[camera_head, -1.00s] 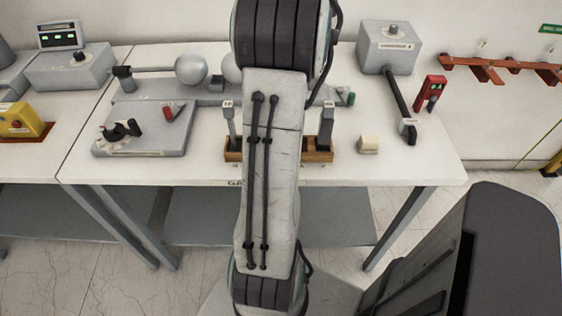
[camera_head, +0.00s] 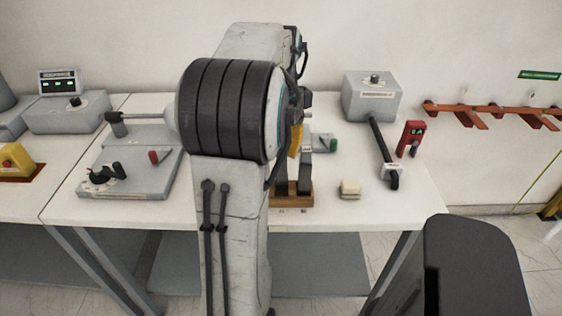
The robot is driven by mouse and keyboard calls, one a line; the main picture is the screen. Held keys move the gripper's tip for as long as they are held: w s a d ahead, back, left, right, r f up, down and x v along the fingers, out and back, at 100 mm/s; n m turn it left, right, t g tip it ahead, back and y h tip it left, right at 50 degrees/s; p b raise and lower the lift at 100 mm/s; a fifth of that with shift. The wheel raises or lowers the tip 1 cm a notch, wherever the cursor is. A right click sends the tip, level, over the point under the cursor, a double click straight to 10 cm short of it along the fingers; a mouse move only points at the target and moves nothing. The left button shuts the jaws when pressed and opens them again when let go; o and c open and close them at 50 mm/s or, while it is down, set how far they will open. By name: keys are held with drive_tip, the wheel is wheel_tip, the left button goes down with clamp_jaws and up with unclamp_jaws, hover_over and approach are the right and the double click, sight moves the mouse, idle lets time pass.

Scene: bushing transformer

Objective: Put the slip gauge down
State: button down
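A small wooden rack (camera_head: 292,197) stands near the front of the table, its left part hidden behind my arm. Two upright grey pieces with dark lower ends, which look like slip gauges, show at the rack: one at its right end (camera_head: 305,172) and one close to the arm (camera_head: 280,186). A yellow-orange piece (camera_head: 296,140) shows just above them beside my arm; I cannot tell what it belongs to. My gripper is hidden behind my own arm, so I cannot see whether it holds a slip gauge.
A grey sphere-gap apparatus stands behind, mostly covered by my arm. A control plate (camera_head: 130,168) with knobs is at left. A cream block (camera_head: 350,189), a grey box (camera_head: 373,96) with a black rod (camera_head: 381,140), and a red meter (camera_head: 410,139) are at right. Bare table lies front right.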

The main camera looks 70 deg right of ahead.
drive_tip(key=shift+f, duration=2.3)
drive_tip(key=c, duration=1.1)
unclamp_jaws()
drive_tip(key=r, duration=0.8)
drive_tip(key=a+r, duration=0.1)
drive_tip(key=r, duration=0.3)
drive_tip(key=shift+s+r, duration=0.1)
drive_tip(key=shift+s, duration=0.05)
